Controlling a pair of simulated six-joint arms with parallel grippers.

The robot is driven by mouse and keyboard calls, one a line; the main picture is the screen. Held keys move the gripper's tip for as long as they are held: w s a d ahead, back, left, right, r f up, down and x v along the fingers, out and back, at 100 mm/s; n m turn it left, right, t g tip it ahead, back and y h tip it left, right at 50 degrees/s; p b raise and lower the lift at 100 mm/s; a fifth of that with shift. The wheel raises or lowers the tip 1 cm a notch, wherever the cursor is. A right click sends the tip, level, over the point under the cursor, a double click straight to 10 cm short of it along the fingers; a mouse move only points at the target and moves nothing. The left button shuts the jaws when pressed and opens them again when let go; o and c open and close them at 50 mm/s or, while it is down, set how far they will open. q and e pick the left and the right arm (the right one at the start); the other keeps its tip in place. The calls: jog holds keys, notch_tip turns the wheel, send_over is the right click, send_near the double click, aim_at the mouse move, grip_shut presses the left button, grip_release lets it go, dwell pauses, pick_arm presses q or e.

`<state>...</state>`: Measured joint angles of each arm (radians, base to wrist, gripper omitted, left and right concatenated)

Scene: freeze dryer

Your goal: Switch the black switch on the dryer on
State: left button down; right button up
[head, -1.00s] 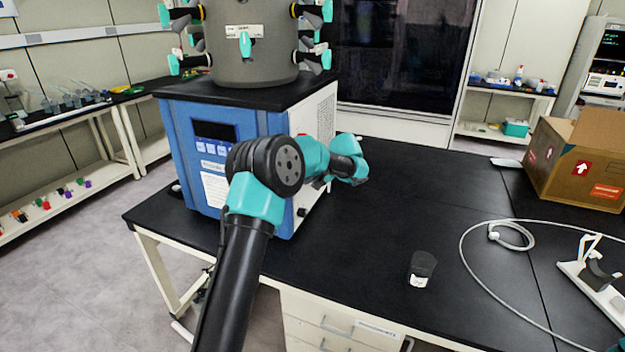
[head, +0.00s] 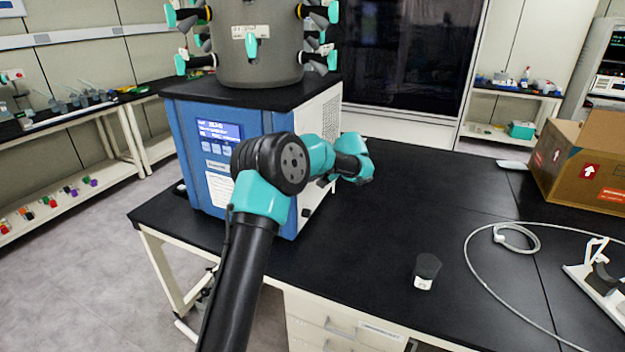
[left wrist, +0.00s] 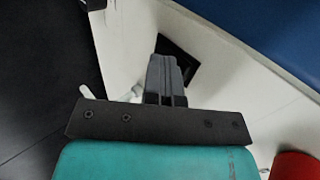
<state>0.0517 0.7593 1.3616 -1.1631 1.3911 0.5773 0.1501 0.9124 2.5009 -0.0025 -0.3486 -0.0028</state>
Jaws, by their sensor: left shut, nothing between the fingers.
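The dryer (head: 188,155) is a blue box with a white side panel, standing on the black bench. The display (head: 220,132) on its blue front is lit and shows text. In the left wrist view, the black switch (left wrist: 184,52) sits in a dark frame on the white side panel. My left gripper (left wrist: 166,68) is shut and empty, its fingertips right at the switch and partly covering it. Whether they touch it is hard to tell. In the head view my own arm hides the switch and the fingertips.
A grey drum (head: 258,50) with teal-handled valves stands on top of the dryer. A small dark-lidded jar (head: 427,270), a white hose (head: 475,285) and a cardboard box (head: 580,165) are on the bench (head: 400,205). The bench right of the dryer is mostly clear.

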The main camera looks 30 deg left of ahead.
pick_arm(q)
jog(key=shift+r, duration=0.25)
jog(key=w+d+r, duration=0.1)
jog(key=d+r, duration=0.5)
jog(key=d, duration=0.5)
jog(key=shift+w+d, duration=0.3)
jog(key=shift+d, duration=0.1)
jog(key=shift+a, duration=0.4)
jog(key=shift+a, duration=0.1)
